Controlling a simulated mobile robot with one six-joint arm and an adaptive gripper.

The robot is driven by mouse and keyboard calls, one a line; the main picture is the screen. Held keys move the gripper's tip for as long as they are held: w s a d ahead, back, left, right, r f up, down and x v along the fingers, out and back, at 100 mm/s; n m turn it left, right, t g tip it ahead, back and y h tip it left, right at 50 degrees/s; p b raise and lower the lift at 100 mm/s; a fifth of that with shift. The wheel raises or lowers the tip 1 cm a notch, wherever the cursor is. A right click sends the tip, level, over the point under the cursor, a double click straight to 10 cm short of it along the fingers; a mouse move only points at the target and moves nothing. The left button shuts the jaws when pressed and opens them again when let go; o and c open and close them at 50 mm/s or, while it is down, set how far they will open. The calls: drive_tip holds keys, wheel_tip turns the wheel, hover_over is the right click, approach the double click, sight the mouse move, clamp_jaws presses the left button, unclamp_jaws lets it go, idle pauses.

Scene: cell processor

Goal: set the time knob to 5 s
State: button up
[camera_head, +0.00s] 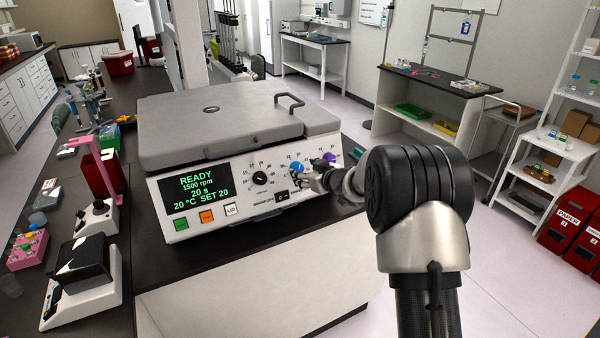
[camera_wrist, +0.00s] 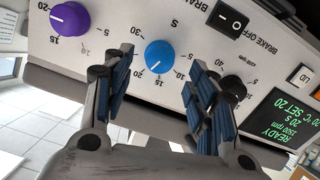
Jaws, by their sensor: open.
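The blue knob (camera_head: 299,167), with an "S" printed near its scale, is on the front panel of the grey-lidded machine (camera_head: 220,125). In the head view my gripper (camera_head: 311,177) partly covers the panel by the knob. The display (camera_head: 197,186) reads READY, 1500 rpm, 20 s, 20 °C, SET 20.
A purple knob (camera_wrist: 70,19) and a black knob (camera_wrist: 232,86) flank the blue one, the black knob close to one finger. A black rocker switch (camera_wrist: 231,17) and panel buttons (camera_head: 207,217) are nearby. Open floor lies right of the bench.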

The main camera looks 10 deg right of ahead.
sight(299, 169)
drive_tip(key=x, duration=0.5)
drive_tip(key=shift+c, duration=0.6)
drive_tip(key=c, duration=0.9)
